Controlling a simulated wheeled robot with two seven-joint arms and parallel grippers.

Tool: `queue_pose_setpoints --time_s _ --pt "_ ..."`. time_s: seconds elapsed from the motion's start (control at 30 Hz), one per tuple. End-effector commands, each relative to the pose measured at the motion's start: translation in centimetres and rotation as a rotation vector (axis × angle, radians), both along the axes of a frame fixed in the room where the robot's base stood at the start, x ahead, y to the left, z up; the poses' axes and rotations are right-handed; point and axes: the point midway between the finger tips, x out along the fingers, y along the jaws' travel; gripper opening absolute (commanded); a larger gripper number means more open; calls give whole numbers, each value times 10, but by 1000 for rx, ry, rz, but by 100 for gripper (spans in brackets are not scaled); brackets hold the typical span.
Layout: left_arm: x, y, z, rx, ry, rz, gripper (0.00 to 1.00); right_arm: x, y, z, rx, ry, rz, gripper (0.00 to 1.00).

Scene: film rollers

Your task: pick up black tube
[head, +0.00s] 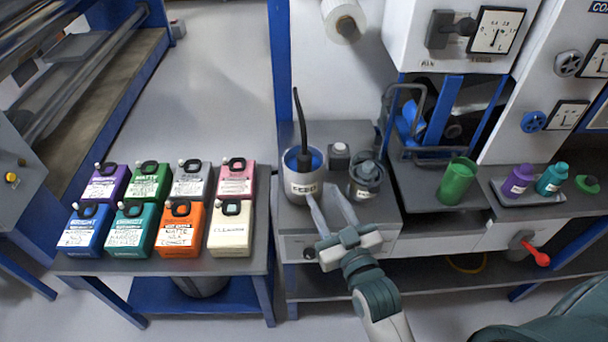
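The black tube (302,132) stands upright, slightly curved at its top, with its lower end inside a grey pot (304,188) on the middle bench. The pot has a blue inside and a white label. My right gripper (319,192) reaches in from below, with its two long fingers spread apart and nothing seen between them. Its fingertips are at the pot's lower right side in the picture, below the tube. I cannot tell whether a fingertip touches the pot. My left gripper is not in view.
A green cup (457,181) and a tray with purple and teal bottles (518,180) are farther right. Several coloured canisters (180,223) fill the left table.

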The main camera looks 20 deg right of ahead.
Motion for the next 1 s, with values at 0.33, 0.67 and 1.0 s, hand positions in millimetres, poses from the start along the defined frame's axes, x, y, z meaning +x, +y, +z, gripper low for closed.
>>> queue_pose_setpoints --time_s 0.33,0.67,1.0 --pt "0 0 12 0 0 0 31 28 1 3 0 0 0 38" --pt "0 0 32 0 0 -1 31 88 2 3 1 1 0 38" --pt "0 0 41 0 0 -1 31 122 4 0 1 2 1 38"
